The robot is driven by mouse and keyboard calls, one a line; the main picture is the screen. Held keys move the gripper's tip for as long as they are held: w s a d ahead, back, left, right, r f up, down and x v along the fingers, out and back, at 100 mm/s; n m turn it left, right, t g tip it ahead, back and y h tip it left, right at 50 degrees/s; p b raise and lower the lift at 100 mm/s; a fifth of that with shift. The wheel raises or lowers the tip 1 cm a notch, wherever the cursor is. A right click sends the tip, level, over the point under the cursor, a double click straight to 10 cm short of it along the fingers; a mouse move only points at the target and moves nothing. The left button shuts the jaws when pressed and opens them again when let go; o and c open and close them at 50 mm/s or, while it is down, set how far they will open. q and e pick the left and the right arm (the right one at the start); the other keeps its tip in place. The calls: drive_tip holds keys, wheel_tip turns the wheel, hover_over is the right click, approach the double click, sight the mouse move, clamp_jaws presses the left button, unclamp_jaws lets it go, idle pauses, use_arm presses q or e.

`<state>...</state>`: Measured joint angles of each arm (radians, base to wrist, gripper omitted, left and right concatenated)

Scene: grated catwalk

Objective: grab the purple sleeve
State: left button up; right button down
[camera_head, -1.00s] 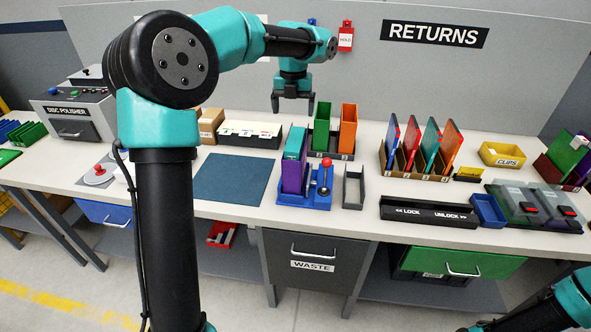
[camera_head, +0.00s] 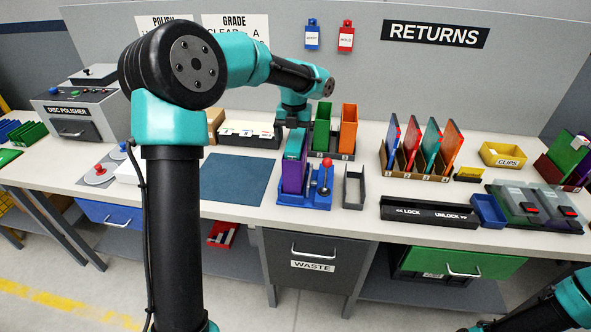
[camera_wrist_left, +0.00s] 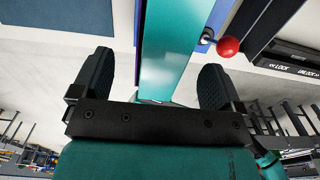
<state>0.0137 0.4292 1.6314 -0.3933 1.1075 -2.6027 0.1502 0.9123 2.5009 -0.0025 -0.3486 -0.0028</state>
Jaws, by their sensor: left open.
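The purple sleeve (camera_head: 291,178) stands upright in a blue holder (camera_head: 300,200) that has a red-knobbed lever (camera_head: 326,176). A teal piece (camera_head: 296,146) shows at the sleeve's top. My left gripper (camera_head: 294,136) is directly above it, pointing down. In the left wrist view my left gripper (camera_wrist_left: 155,80) is open, with one finger on each side of the teal piece (camera_wrist_left: 168,45). Gaps show between the fingers and the teal piece. A narrow purple edge (camera_wrist_left: 138,40) shows along its left side. My right gripper is out of view; only part of that arm shows at lower right.
A rack with a green (camera_head: 322,125) and an orange divider (camera_head: 348,128) stands close behind the holder. A grey open bracket (camera_head: 353,187) is to its right and a dark blue mat (camera_head: 236,180) to its left. A black lock bar (camera_head: 425,212) lies farther right.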

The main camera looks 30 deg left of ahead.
use_arm(q)
drive_tip(key=f, duration=0.5)
drive_tip(key=shift+w, duration=0.25)
drive_tip(key=c, duration=1.2)
